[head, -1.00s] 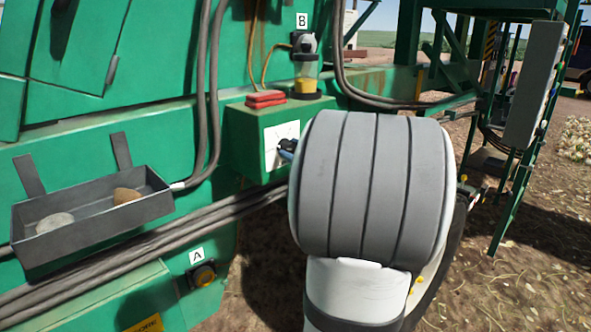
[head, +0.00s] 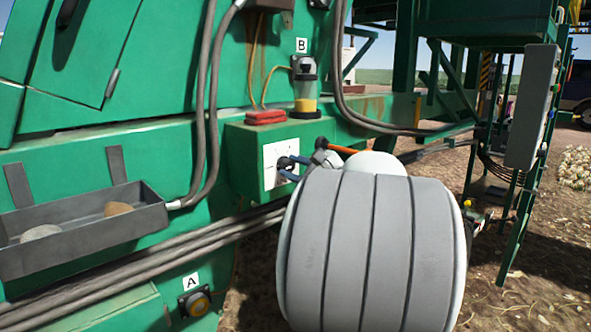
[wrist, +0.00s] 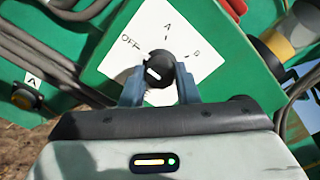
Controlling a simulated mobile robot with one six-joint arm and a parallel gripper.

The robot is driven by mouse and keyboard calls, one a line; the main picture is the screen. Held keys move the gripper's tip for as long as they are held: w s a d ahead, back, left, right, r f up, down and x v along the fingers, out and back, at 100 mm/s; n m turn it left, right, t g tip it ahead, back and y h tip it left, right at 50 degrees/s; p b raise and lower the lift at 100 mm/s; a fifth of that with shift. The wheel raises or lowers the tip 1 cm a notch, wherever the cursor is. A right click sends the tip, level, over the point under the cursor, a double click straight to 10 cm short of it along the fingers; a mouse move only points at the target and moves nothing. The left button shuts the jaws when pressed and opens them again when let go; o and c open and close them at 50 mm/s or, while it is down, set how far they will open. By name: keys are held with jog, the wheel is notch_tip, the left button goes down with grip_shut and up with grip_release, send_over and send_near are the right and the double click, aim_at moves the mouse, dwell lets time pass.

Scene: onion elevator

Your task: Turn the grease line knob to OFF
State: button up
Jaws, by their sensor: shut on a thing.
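The grease line knob (wrist: 158,67) is a small black round knob on a white plate (wrist: 205,65) marked OFF, A and what looks like B in the wrist view. Its white mark slants to the upper left, on the OFF side; I cannot tell if it lines up exactly. My gripper (wrist: 159,76) is shut on the knob, one blue-grey finger at each side. In the head view my gripper (head: 290,168) reaches the plate (head: 277,151) on the green box, with my arm covering much of the space in front.
A red object (head: 266,117) lies on the green box, beside a yellow grease cup (head: 305,95) under label B. A grey tray (head: 90,240) with two stones hangs at left. Thick cables run below, above knob A (head: 197,302). Open dirt lies right.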

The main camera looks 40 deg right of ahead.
jog(key=o, duration=1)
jog(key=s, duration=0.7)
jog(key=shift+s+d, duration=0.3)
jog(key=shift+s, duration=0.1)
jog(key=a+f+n+g+y+p, duration=0.25)
jog(key=a+n+g+p, duration=0.2)
jog(key=a, duration=0.65)
jog(key=a+f+n+g+y+p, duration=0.2)
jog(key=a+n+g+y+p, duration=0.25)
jog(key=a, duration=0.65)
jog(key=s+a+n+g+h+p, duration=0.2)
jog(key=s+a+n+p, duration=0.1)
jog(key=s+n, duration=0.1)
jog(key=s+a+f+n+g+h+p, duration=0.1)
jog(key=s+a+n+g+h+p, duration=0.1)
jog(key=n, duration=0.5)
jog(key=s+a+f+n+g+h+p, duration=0.1)
jog(key=s+a+n+g+h+p, duration=0.1)
jog(key=s+a+n+h+p, duration=0.1)
jog(key=shift+s+a+n+h+p, duration=0.2)
jog(key=shift+s+a+n+h, duration=0.1)
jog(key=shift+s+n, duration=0.4)
jog(key=shift+s+a+n+h+p, duration=0.2)
jog(key=shift+s+n+h, duration=0.1)
jog(key=shift+s+n, duration=0.4)
